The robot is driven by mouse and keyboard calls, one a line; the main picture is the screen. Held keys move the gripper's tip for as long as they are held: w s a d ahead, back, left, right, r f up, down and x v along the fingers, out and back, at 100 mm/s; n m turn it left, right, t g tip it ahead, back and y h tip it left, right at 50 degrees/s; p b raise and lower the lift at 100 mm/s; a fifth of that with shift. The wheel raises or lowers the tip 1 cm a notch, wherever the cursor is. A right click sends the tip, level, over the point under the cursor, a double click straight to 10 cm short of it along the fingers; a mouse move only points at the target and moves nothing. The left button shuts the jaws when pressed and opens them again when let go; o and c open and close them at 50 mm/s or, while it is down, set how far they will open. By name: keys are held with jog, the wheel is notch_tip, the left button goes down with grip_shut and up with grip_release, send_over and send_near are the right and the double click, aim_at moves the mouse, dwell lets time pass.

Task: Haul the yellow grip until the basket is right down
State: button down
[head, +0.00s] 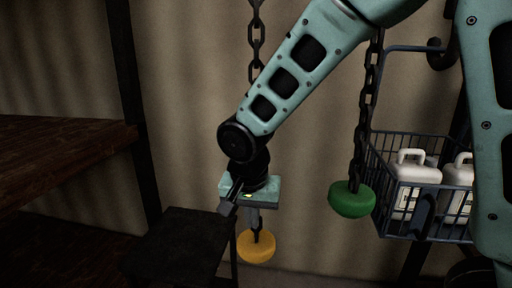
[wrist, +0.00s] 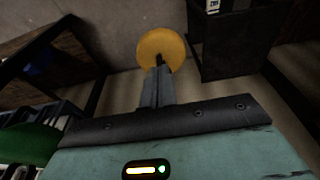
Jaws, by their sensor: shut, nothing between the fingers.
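The yellow grip (head: 256,247) is a rounded knob on the lower end of a dark chain (head: 256,48). My gripper (head: 254,226) points down just above it in the head view, overlapping the chain. In the wrist view the fingers (wrist: 158,78) are together with nothing between them, and the yellow grip (wrist: 161,46) shows beyond their tips. The fingers hide part of the chain. The wire basket (head: 424,226) hangs at the right, holding white jugs (head: 415,180). My arm hides its right part.
A green grip (head: 351,200) hangs on a second chain (head: 364,110) between my gripper and the basket; it also shows in the wrist view (wrist: 28,144). A dark stand (head: 178,240) is at lower left. A wooden bench (head: 62,150) is at far left.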

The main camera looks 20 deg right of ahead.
jog(key=shift+w+d+r, duration=0.3)
jog(key=shift+r, duration=0.2)
jog(key=shift+f, duration=0.15)
